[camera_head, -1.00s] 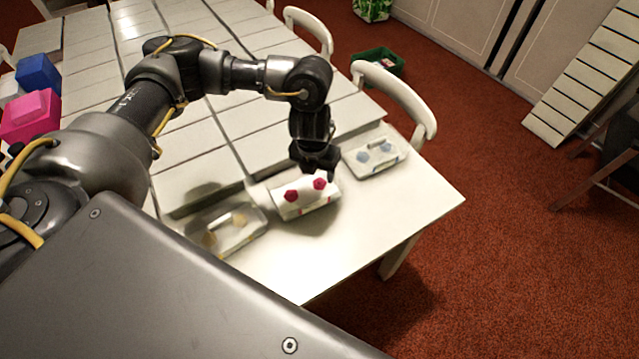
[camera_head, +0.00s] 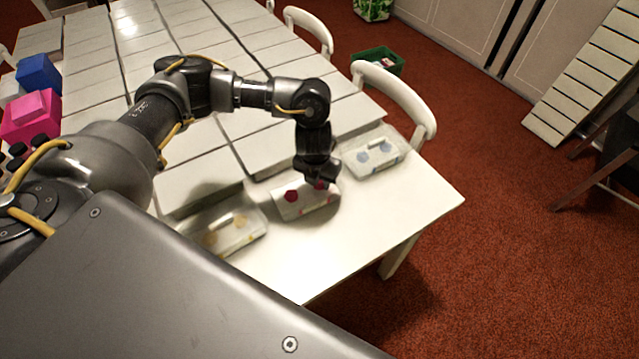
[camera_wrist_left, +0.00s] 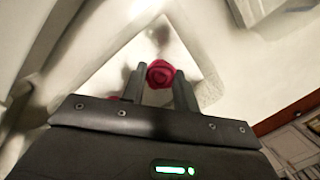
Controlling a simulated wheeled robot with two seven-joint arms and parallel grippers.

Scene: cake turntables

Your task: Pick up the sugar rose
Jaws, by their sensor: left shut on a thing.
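The red sugar rose (camera_wrist_left: 160,73) shows between the two fingertips of my left gripper (camera_wrist_left: 159,88) in the left wrist view. My left gripper (camera_head: 320,178) is shut on it, low over the middle tray (camera_head: 307,209). In the head view the fingers mostly hide this rose. A second red rose (camera_head: 291,196) lies in the same tray, to the left of the fingers. Its edge also shows in the left wrist view (camera_wrist_left: 116,98), beside the left finger. My right gripper is not in view.
A tray with blue flowers (camera_head: 394,160) stands to the right and a tray with yellowish pieces (camera_head: 258,233) to the left. White slatted boards (camera_head: 280,130) lie behind the trays. The table's front corner (camera_head: 400,210) is bare. A white chair (camera_head: 408,98) stands close to the right edge.

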